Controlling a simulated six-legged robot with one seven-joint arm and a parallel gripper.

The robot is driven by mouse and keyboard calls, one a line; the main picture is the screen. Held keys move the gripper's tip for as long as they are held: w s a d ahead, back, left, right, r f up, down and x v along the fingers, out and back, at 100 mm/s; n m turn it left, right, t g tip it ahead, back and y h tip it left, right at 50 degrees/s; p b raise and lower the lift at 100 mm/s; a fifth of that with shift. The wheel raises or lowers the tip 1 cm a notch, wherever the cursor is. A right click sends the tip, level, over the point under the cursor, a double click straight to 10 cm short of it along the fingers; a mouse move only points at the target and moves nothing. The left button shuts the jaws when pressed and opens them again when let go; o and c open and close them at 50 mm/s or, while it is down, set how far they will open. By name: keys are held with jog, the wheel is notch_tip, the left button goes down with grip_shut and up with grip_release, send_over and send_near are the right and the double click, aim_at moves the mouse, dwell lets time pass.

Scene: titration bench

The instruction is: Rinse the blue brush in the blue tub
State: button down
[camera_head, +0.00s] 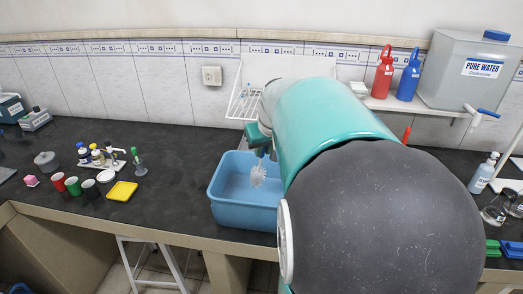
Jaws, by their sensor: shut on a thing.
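The blue tub (243,213) stands on the dark bench near its front edge, in the middle of the view. My gripper (262,150) is above the tub, shut on the brush. The brush's pale, whitish bristle head (258,177) hangs down over the tub's inside. Its handle is mostly hidden by my gripper, so I cannot see its colour. My arm covers the right part of the tub. I cannot tell whether the bristles touch the tub's floor or any water.
A white drying rack (246,101) hangs on the wall behind. Several small cups, a yellow sponge-like block (123,191) and a bottle rack (101,159) stand left. A pure water tank (472,75), red bottle (383,74) and blue bottle (409,78) are on the right. The bench between cups and tub is clear.

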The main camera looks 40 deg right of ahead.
jog(key=shift+r, duration=4.85)
jog(key=shift+r, duration=2.05)
